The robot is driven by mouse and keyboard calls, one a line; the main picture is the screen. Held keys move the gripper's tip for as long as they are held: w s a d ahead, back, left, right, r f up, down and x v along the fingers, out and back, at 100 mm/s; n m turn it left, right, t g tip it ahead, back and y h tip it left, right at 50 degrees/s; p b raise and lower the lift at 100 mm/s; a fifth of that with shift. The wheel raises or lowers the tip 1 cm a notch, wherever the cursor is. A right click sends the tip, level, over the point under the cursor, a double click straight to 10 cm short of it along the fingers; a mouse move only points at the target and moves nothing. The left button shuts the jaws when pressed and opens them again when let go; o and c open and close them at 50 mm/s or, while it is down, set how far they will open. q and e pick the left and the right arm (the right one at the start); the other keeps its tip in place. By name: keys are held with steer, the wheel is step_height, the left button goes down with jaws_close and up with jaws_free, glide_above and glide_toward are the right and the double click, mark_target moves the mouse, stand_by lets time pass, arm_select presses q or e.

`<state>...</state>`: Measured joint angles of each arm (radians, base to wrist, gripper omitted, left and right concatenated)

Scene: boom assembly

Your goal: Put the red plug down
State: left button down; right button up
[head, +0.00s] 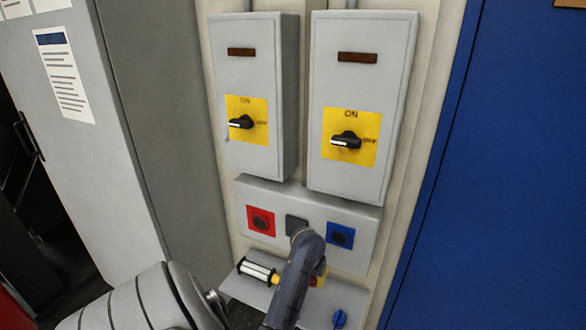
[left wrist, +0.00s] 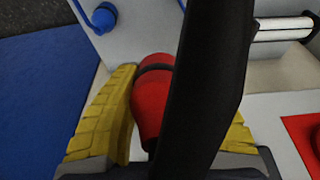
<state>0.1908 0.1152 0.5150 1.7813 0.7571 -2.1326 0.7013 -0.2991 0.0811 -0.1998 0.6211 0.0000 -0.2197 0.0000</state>
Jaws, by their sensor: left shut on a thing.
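The red plug (left wrist: 151,105) is between the two yellow fingers of my left gripper (left wrist: 170,130) in the left wrist view, with the fingers shut on it. A black bar crosses in front and hides its right part. In the head view my left gripper (head: 298,279) shows only as yellow finger parts either side of a dark elbow-shaped piece, over the pale shelf (head: 243,289). Only a bit of red (head: 314,282) shows there. I cannot tell whether the plug touches the shelf. My right gripper is not in view.
A white cylinder with black ends (head: 257,271) lies left on the shelf and a blue plug (head: 339,319) is at its right. Above are a red socket plate (head: 261,221) and a blue one (head: 341,236). Two switch boxes (head: 359,95) hang higher up.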

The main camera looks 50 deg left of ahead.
arm_select(q)
steer(key=s+a+g+h, duration=0.1)
steer(key=s+a+g, duration=0.2)
steer(key=a, duration=0.1)
steer(key=f, duration=1.5)
steer(key=shift+w+f, duration=0.25)
steer(key=shift+w, duration=0.05)
steer(key=shift+f, duration=2.25)
steer(key=c, duration=0.9)
jaws_free()
steer(key=shift+o, duration=0.2)
steer(key=shift+d, duration=0.1)
